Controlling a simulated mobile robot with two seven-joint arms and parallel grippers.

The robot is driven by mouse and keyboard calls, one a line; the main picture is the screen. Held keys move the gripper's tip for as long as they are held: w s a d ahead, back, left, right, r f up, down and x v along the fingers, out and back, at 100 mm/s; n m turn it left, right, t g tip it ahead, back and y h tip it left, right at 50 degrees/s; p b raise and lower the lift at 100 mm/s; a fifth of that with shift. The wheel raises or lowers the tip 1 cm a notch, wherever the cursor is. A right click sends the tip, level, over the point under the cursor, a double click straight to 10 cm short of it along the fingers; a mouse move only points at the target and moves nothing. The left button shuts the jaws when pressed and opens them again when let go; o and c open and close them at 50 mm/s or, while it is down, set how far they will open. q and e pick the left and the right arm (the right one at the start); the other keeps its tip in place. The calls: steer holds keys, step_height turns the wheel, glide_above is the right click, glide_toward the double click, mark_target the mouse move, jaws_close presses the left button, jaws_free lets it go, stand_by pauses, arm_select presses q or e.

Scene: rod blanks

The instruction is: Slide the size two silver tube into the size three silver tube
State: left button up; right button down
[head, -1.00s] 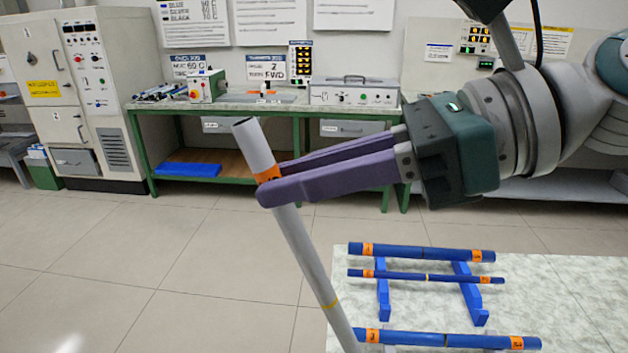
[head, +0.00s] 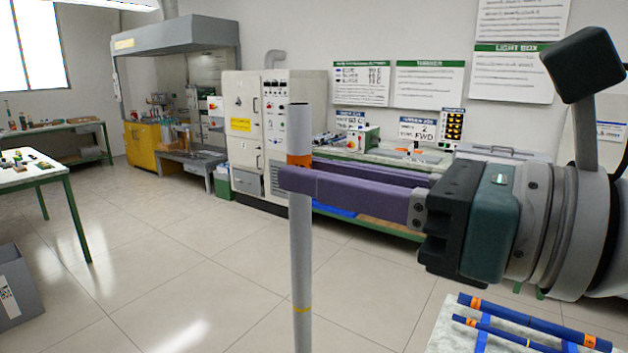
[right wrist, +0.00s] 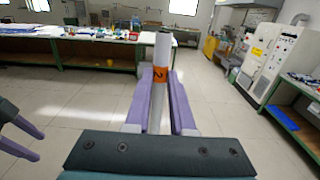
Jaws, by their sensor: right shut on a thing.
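My right gripper (head: 295,180) is shut on a silver-grey tube (head: 301,245), holding it upright in the air just below its orange label. The tube has a thin yellow band lower down, and its lower end runs out of the head view. In the right wrist view the tube (right wrist: 161,62) stands between the purple fingers, and the mark on its orange label looks like a 2. My left gripper (right wrist: 39,147) shows at the left edge of the right wrist view, its fingers apart with nothing seen between them. I see no second silver tube.
Blue rods (head: 535,322) with orange labels lie on a pale tabletop (head: 447,330) at the lower right. A green-legged table (head: 60,176) and a grey bin (head: 14,285) stand at the left. A control cabinet (head: 245,130) and workbench stand behind. The floor between is clear.

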mark_target(310, 239)
step_height(310, 239, down, 6)
steer(key=b, duration=0.4)
steer(key=shift+r, duration=0.15)
stand_by(0.7)
stand_by(1.0)
steer(key=shift+p, duration=0.45)
